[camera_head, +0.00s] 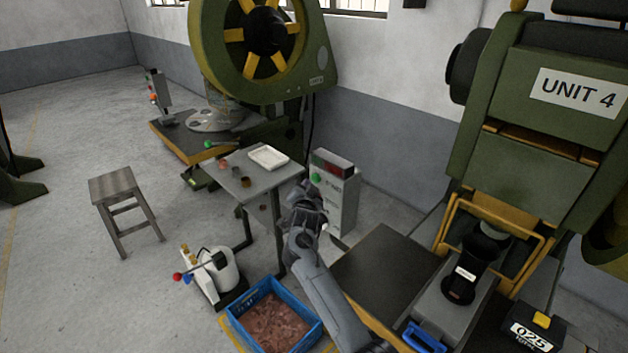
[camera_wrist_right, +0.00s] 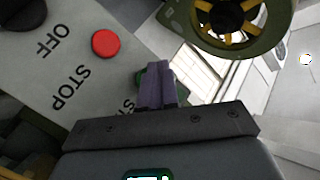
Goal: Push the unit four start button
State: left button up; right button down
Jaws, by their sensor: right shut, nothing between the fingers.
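The Unit 4 press (camera_head: 520,150) stands at the right, with a white UNIT 4 sign (camera_head: 578,93). A grey control cabinet (camera_head: 343,205) stands left of it, with a green button (camera_head: 316,178) near its top. My right gripper (camera_head: 308,188) is shut and empty, close in front of this cabinet. In the right wrist view a grey panel (camera_wrist_right: 60,65) carries a red button (camera_wrist_right: 106,43), the words OFF and STOP, and a partly covered label starting "ST". The shut fingers (camera_wrist_right: 155,85) overlap a green button (camera_wrist_right: 142,76), mostly hidden; contact cannot be told. My left gripper is not in view.
A small grey table (camera_head: 258,185) with a white tray (camera_head: 268,157) stands left of my right gripper. A blue crate (camera_head: 303,318) of copper-coloured pieces and a stool (camera_head: 112,187) are on the floor. A dark worktable (camera_head: 375,265) lies right of my forearm. Open floor is at the left.

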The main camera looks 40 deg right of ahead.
jog(key=shift+d, duration=0.4)
dwell(0.3)
jog(key=shift+d, duration=0.55)
dwell(0.3)
jog(key=shift+a, duration=0.2)
jog(key=shift+a+p, duration=0.55)
jog(key=shift+a, duration=0.2)
